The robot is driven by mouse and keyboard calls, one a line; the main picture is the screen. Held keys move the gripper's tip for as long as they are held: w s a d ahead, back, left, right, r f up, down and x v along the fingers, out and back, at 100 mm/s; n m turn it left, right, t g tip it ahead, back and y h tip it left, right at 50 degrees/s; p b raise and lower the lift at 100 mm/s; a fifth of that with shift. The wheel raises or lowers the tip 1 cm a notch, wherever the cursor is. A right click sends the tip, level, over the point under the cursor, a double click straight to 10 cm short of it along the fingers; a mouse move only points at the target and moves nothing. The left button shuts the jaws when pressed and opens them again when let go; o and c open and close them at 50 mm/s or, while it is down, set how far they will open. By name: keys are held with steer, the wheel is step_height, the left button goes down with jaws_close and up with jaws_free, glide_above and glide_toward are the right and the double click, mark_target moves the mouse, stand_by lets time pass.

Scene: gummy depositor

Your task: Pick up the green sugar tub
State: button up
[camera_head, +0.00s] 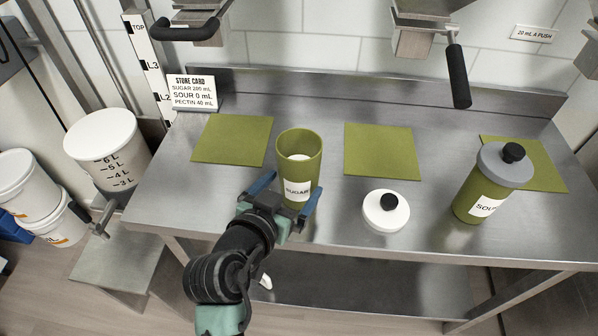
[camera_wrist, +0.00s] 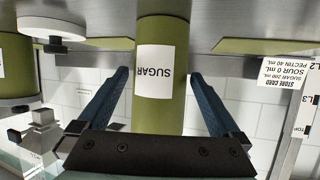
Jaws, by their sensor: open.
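The green sugar tub (camera_head: 299,150) stands upright and open-topped on the steel table, with white contents inside and a SUGAR label on its front. My gripper (camera_head: 287,197) is open at the tub's near side, with one finger to each side of it. In the wrist view the picture is upside down, and the sugar tub (camera_wrist: 161,100) sits between the two blue fingers (camera_wrist: 160,92) with gaps on both sides. I cannot tell how far the fingertips reach past the tub.
A white lid with a black knob (camera_head: 386,211) lies right of the tub. A green tub with grey lid (camera_head: 490,183) stands further right. Green mats (camera_head: 232,140) lie behind. Dispensers with black handles (camera_head: 459,80) hang above. A store card (camera_head: 192,92) stands back left.

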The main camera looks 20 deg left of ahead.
mark_target(307, 131)
steer(key=x, duration=0.4)
steer(key=shift+w, duration=0.3)
steer(key=c, duration=1.4)
step_height(307, 131, up, 10)
steer(key=shift+r+p, duration=0.1)
steer(key=shift+p, duration=0.45)
steer(key=o, duration=1.2)
jaws_close()
steer(key=shift+s, duration=0.1)
